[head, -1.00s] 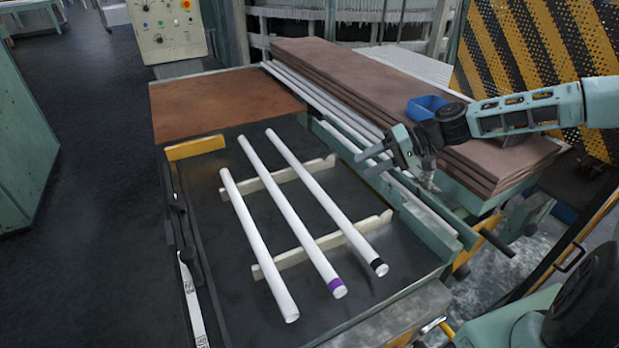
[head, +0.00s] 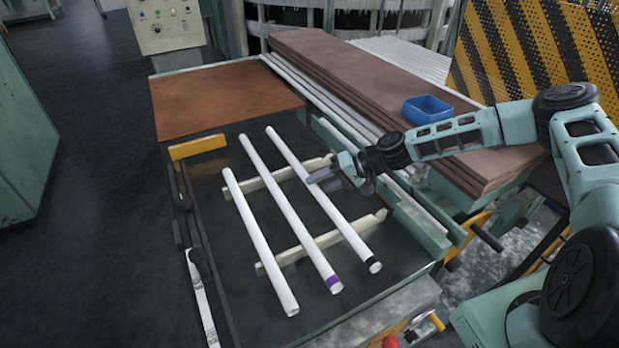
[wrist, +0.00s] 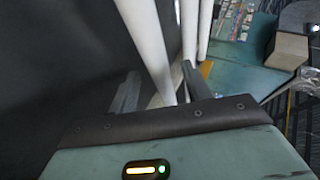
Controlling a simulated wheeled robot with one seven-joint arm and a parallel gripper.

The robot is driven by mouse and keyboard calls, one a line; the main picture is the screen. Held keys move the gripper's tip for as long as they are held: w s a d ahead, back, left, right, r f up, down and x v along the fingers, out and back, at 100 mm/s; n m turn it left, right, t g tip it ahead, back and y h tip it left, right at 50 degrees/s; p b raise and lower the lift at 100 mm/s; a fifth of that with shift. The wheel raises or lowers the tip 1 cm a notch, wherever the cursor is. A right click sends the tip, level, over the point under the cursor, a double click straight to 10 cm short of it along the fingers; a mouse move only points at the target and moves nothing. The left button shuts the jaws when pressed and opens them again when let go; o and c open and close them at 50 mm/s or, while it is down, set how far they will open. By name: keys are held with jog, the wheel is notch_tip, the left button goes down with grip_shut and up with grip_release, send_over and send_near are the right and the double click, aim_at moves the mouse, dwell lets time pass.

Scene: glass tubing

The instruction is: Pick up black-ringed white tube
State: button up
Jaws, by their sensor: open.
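The black-ringed white tube (head: 345,229) is the rightmost of three white tubes lying side by side on pale supports. Its black band is at the near end. My gripper (head: 316,181) is open and empty at the tube's middle stretch, reaching in from the right. In the head view its fingers overlap the tube; I cannot tell whether they touch it. In the wrist view my gripper's open fingers (wrist: 160,72) point toward a white tube (wrist: 150,45) that shows between them. No ring is visible there, so I cannot tell which tube it is.
The purple-ringed tube (head: 290,213) and a plain white tube (head: 258,240) lie to the left. Two pale notched supports (head: 300,254) cross beneath the tubes. Brown boards with a blue bin (head: 427,110) are at the right. The dark tabletop is clear at the near right.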

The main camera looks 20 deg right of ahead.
grip_shut()
jog(key=shift+r, duration=0.1)
